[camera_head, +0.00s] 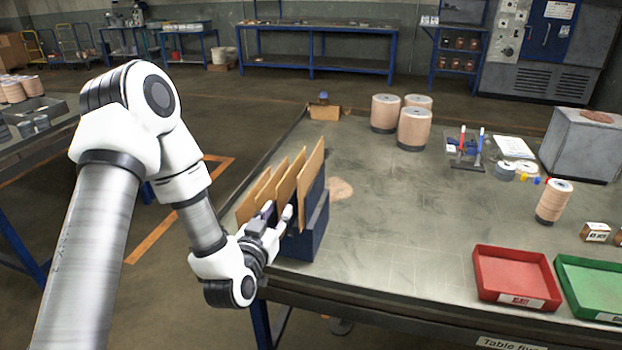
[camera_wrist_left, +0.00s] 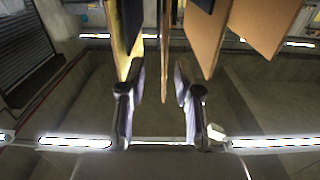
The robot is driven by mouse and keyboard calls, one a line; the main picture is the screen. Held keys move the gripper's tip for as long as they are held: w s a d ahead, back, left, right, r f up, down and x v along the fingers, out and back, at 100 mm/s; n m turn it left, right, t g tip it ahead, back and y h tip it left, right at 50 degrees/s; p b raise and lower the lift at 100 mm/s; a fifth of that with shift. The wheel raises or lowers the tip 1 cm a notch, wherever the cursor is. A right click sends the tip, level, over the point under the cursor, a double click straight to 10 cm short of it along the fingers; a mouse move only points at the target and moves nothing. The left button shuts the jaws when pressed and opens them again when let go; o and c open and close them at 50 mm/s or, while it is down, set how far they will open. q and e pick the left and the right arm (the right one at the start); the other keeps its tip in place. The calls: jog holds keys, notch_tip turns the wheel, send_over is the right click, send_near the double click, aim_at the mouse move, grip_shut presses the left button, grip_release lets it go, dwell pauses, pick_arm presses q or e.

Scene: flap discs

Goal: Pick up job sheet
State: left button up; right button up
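Several brown folders or boards (camera_head: 311,168) stand upright in a dark blue rack (camera_head: 307,231) at the table's left edge. I cannot tell which of them is the job sheet. My left gripper (camera_head: 278,211) is at the near side of the rack, pointing in among the boards. In the left wrist view my left gripper (camera_wrist_left: 158,95) has its two fingers apart. A thin upright sheet (camera_wrist_left: 165,50), seen edge-on, stands between them, with a gap on each side. A yellowish board (camera_wrist_left: 125,35) is by the left finger, and brown boards (camera_wrist_left: 207,35) are to the right.
The grey table (camera_head: 400,215) has a clear middle. Red (camera_head: 515,275) and green (camera_head: 597,285) trays are at its front right. Stacks of flap discs (camera_head: 413,128) stand at the back, and a grey box (camera_head: 582,147) stands at the right.

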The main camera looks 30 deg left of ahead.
aim_at(284, 186)
pick_arm(q)
jog(key=w+p, duration=0.1)
jog(key=w, duration=0.1)
jog(key=w+a+r, duration=0.1)
jog(key=w, duration=0.1)
jog(key=w+r+p, duration=0.1)
jog(key=w, duration=0.1)
jog(key=shift+a+r+p, duration=0.25)
jog(key=shift+a+p, duration=0.1)
jog(key=shift+a, duration=0.05)
jog(key=shift+w+a, duration=0.15)
jog(key=shift+w, duration=0.25)
jog(key=shift+s+a, duration=0.1)
jog(key=shift+s, duration=0.05)
pick_arm(e)
jog(key=r, duration=0.1)
jog(key=s+r, duration=0.1)
jog(key=r, duration=0.1)
jog(key=shift+a+r, duration=0.15)
jog(key=shift+r, duration=0.15)
pick_arm(q)
jog(key=shift+f, duration=0.1)
grip_shut()
pick_arm(e)
jog(key=shift+w+f, duration=0.1)
